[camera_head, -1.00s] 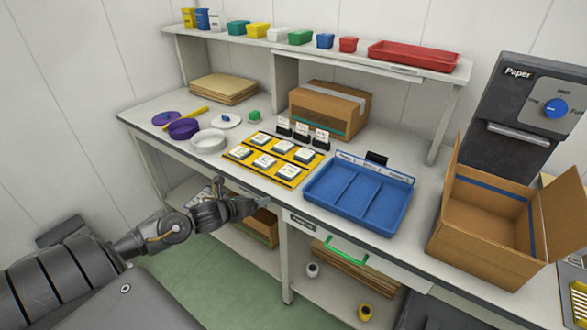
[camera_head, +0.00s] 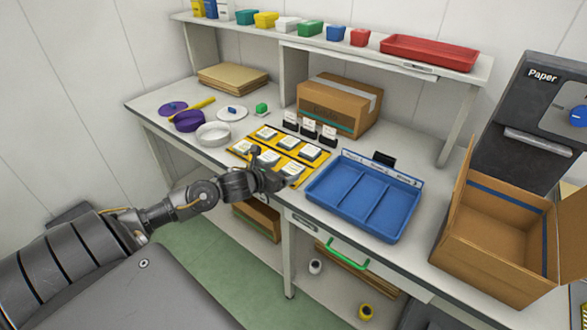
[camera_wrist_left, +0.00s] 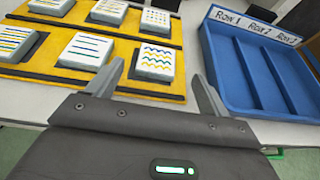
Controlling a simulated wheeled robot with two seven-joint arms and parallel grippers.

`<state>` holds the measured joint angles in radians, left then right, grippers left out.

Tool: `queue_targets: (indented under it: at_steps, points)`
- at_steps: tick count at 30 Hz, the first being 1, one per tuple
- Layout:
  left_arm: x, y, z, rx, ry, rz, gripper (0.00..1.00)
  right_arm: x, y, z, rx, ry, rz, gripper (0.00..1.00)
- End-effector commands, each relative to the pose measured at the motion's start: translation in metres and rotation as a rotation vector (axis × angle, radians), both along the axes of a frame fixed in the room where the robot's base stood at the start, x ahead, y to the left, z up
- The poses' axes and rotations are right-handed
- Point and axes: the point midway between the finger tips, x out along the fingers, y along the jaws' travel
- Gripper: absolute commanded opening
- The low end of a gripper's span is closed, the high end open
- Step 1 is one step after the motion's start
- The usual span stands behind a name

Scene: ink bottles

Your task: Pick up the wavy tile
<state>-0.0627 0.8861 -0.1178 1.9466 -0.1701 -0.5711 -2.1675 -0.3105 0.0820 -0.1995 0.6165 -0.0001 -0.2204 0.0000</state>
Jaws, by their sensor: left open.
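The wavy tile (camera_wrist_left: 157,57), white with yellow and blue wavy lines, sits at the front right of a yellow holder (camera_wrist_left: 150,91). In the head view this tile (camera_head: 293,169) is partly beside my left gripper (camera_head: 272,170). In the left wrist view my left gripper (camera_wrist_left: 156,72) is open and empty. Its fingers are apart, with the wavy tile showing between and beyond their tips. Several other tiles, such as a straight-lined one (camera_wrist_left: 86,50), share the holder. My right gripper is in neither view.
A blue three-compartment tray (camera_head: 364,198) labelled by row stands right of the holder. A white dish (camera_head: 213,134) is to its left, and small black card stands (camera_head: 309,129) are behind it. An open cardboard box (camera_head: 495,240) stands further right.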

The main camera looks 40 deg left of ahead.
Motion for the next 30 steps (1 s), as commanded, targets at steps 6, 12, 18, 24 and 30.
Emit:
queue_targets:
  at_steps: [6, 12, 18, 24, 30]
  points:
    - [0.008, 0.000, -0.004, 0.000, 0.000, 0.000, 0.80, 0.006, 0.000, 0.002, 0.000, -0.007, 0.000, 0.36]
    - [0.023, 0.002, -0.008, -0.004, 0.001, 0.003, 0.80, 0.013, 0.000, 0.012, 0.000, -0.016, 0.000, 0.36]
    - [0.048, 0.004, -0.019, -0.003, -0.001, 0.004, 0.80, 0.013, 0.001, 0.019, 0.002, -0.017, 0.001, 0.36]
    - [0.056, 0.004, -0.025, 0.000, 0.000, 0.001, 0.80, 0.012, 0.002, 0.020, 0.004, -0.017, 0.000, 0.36]
    - [0.055, 0.004, -0.025, 0.000, 0.001, 0.001, 0.73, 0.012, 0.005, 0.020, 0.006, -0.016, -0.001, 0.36]
